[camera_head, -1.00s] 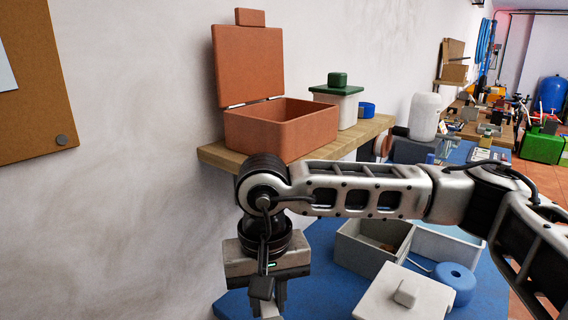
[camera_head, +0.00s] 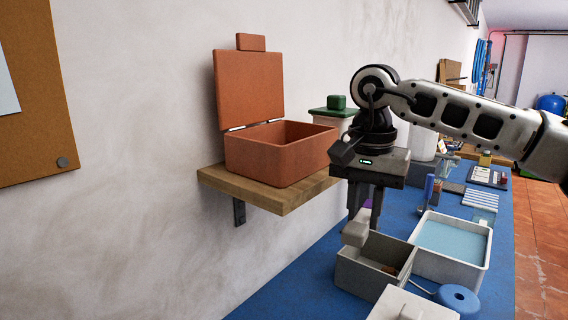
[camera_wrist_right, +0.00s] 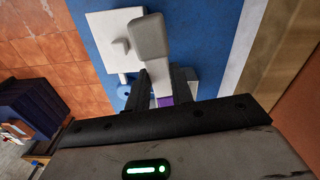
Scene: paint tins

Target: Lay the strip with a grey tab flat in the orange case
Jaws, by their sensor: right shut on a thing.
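The orange case (camera_head: 268,160) stands on a wooden shelf in the head view, its lid (camera_head: 249,88) swung up and open. Its visible inside looks empty; the floor is partly hidden by the front wall. My right gripper (camera_head: 364,220) is right of the case, pointing down and shut on the strip. The strip's pale grey tab (camera_head: 354,234) sticks out beside the fingertips, and a bit of purple shows between the fingers. In the right wrist view the grey tab (camera_wrist_right: 147,38) lies ahead of the right gripper (camera_wrist_right: 162,80); most of the strip is hidden. My left gripper is out of view.
The wooden shelf (camera_head: 262,195) juts from the wall. A green-lidded white tin (camera_head: 328,113) stands behind the case, partly hidden by my wrist. Below are a grey open box (camera_head: 350,272), a white tray (camera_head: 425,268) and a blue round thing (camera_head: 458,298) on the blue bench.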

